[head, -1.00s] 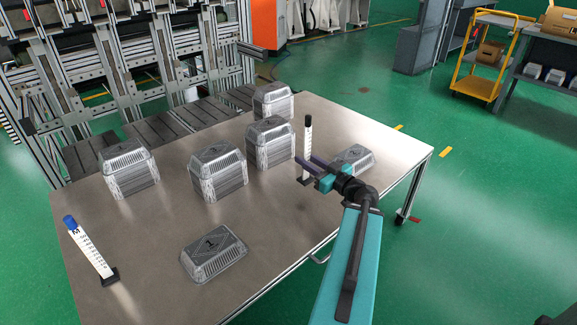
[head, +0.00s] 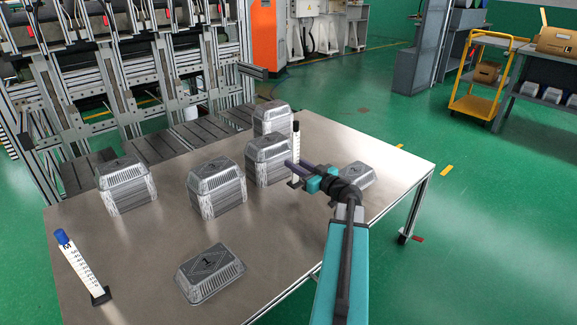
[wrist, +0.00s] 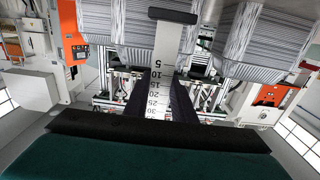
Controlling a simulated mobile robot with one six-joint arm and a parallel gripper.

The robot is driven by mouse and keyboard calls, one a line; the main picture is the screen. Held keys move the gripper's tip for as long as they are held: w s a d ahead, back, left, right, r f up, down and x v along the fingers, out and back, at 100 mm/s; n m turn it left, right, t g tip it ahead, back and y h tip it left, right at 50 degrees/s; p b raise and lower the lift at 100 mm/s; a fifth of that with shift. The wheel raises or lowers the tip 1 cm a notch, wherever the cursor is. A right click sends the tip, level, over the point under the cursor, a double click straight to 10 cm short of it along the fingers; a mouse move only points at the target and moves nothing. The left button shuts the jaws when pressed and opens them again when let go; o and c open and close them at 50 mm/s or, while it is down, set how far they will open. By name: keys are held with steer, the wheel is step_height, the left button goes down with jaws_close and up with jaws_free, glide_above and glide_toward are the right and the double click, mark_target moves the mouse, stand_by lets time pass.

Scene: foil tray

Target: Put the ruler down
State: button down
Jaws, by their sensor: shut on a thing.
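A white ruler with a black top (head: 296,141) stands upright in my gripper (head: 291,165), at the back right of the table. In the head view it is just right of a tall foil tray stack. In the wrist view the ruler (wrist: 160,64) shows its scale and black foot between the two dark fingers (wrist: 159,100), which are shut on it. I cannot tell whether the foot touches the table. A second white ruler with a blue top (head: 80,263) stands at the table's front left on a black foot, away from my gripper.
Several foil tray stacks stand across the metal table (head: 140,255): left (head: 126,187), middle (head: 217,187), right (head: 268,160) and back (head: 272,119). A low foil tray (head: 210,272) lies at the front, another (head: 355,175) right of my gripper. The front right is bare.

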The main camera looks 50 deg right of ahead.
steer(key=shift+w+d+f, duration=0.1)
steer(key=shift+w+d, duration=0.35)
steer(key=shift+w, duration=0.6)
steer(key=shift+w+d+f, duration=0.1)
steer(key=shift+w+d, duration=0.35)
steer(key=shift+w, duration=0.6)
steer(key=shift+w+d+f, duration=0.1)
steer(key=shift+w+d, duration=0.35)
steer(key=shift+w, duration=0.6)
steer(key=shift+f+b, duration=0.3)
steer(key=shift+f, duration=1.4)
steer(key=shift+s+f+b, duration=0.1)
steer(key=shift+f+b, duration=0.6)
steer(key=shift+b, duration=0.65)
steer(key=c, duration=1.5)
jaws_free()
steer(key=shift+f, duration=0.15)
steer(key=shift+a, duration=0.1)
steer(key=shift+r+p, duration=0.3)
steer(key=shift+p, duration=0.45)
